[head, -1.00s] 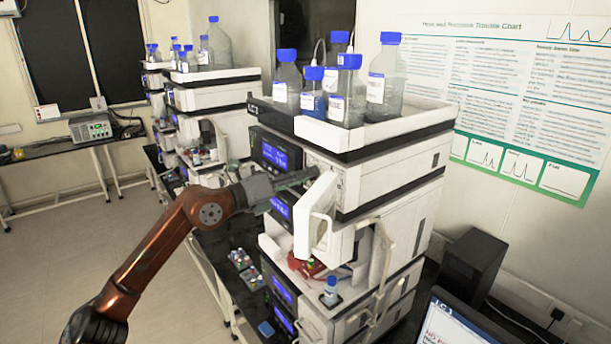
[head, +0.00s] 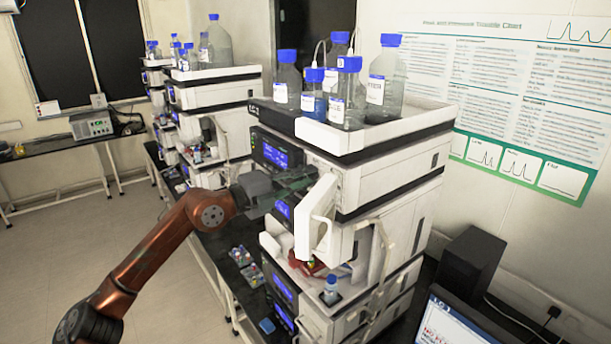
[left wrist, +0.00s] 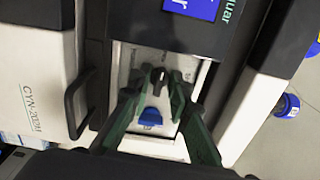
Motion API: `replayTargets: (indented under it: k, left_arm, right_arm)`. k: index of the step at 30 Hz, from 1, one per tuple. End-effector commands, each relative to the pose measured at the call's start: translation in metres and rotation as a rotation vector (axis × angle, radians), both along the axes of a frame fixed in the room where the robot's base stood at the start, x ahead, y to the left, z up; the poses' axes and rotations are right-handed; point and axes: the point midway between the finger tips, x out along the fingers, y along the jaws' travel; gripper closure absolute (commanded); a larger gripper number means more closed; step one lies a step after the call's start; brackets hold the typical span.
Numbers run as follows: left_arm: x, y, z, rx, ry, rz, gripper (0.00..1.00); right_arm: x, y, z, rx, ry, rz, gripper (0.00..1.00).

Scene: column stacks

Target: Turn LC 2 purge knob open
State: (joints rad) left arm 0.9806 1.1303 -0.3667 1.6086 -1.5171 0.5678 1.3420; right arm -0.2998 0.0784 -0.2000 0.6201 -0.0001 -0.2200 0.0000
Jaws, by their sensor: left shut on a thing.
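My left gripper (head: 308,176) reaches in from the left to the front of the nearest instrument stack (head: 395,185), at an upper module beside an open white door. In the left wrist view, its green fingers (left wrist: 158,84) are closed around a small dark knob (left wrist: 159,74) in a pale recess of the module. A blue part (left wrist: 151,117) sits just below the knob. The fingers hide the knob in the head view. The stack's label is too small to read surely. My right gripper is not in view.
The open white door (head: 316,217) stands close beside my left gripper. Blue-capped bottles (head: 346,92) fill the top tray. A black handle (left wrist: 77,103) sticks out in the left wrist view. More stacks stand behind at left; the floor at left is clear.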

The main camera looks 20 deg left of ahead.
Motion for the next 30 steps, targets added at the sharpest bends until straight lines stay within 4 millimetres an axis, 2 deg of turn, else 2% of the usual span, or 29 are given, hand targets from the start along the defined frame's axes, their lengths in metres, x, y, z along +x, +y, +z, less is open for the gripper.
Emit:
replayTargets:
  k: [20,21,23,30]
  left_arm:
    - [0.0003,0.0004,-0.0008,-0.047,0.038,0.001,1.00]
    - [0.0002,0.0003,-0.0007,-0.047,0.038,0.001,0.80]
    - [0.0002,0.0003,-0.0007,-0.047,0.038,0.001,0.76]
    - [0.0001,0.0002,-0.0006,-0.047,0.037,0.000,0.76]
  right_arm:
    - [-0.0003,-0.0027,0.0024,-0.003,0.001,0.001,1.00]
    - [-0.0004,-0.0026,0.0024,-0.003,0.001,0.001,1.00]
    - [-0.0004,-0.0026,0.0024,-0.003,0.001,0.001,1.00]
    - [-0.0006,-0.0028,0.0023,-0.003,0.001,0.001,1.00]
